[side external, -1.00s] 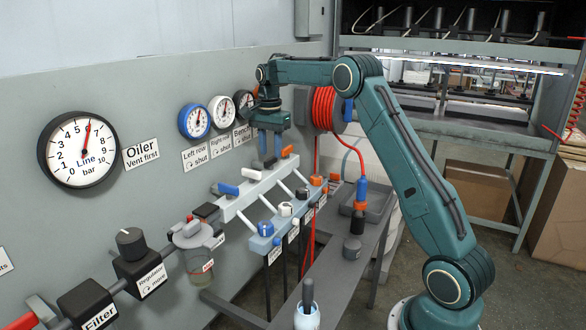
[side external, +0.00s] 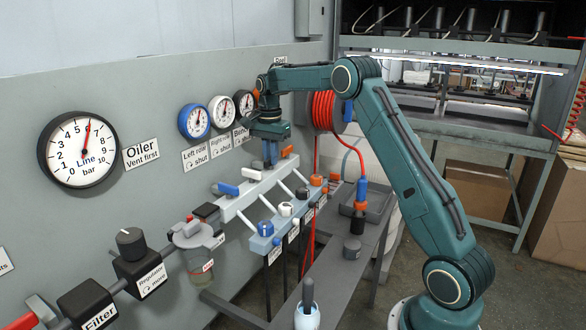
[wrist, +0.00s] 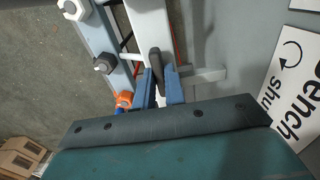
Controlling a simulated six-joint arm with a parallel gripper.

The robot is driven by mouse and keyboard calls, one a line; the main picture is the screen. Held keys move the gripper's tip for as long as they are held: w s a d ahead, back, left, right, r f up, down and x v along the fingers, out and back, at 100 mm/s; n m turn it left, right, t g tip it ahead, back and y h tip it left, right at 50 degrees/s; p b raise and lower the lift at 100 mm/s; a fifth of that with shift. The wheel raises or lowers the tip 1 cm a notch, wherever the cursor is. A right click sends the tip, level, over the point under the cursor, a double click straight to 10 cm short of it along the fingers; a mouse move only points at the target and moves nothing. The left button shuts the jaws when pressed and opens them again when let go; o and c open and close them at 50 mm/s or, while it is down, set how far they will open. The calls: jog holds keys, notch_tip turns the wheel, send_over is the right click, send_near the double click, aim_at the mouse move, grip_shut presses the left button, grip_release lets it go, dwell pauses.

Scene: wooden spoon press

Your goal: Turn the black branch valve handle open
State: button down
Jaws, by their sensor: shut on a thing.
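The black branch valve handle (wrist: 155,60) stands out from the pale manifold bar in the wrist view, with its upper part showing. My gripper (wrist: 162,80) has its two blue fingers closed on either side of this handle. In the side view my gripper (side external: 270,160) points down at the far end of the manifold (side external: 240,203), and its fingers mostly hide the black handle. The blue branch handle (side external: 229,189) and the white branch handle (side external: 251,174) lie nearer along the bar.
An orange part (side external: 287,151) sits just right of my fingers. A lower pale-blue bar (side external: 285,226) with coloured knobs runs beside the manifold. The grey wall panel with gauges, including the line gauge (side external: 82,151), stands close behind. A red hose reel (side external: 324,108) hangs to the right.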

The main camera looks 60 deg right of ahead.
jog(key=shift+n, duration=0.4)
jog(key=n, duration=1.2)
jog(key=shift+n, duration=0.3)
jog(key=n, duration=0.4)
jog(key=shift+n, duration=0.3)
jog(key=c, duration=1.5)
grip_release()
jog(key=shift+o, duration=0.2)
jog(key=shift+r, duration=0.15)
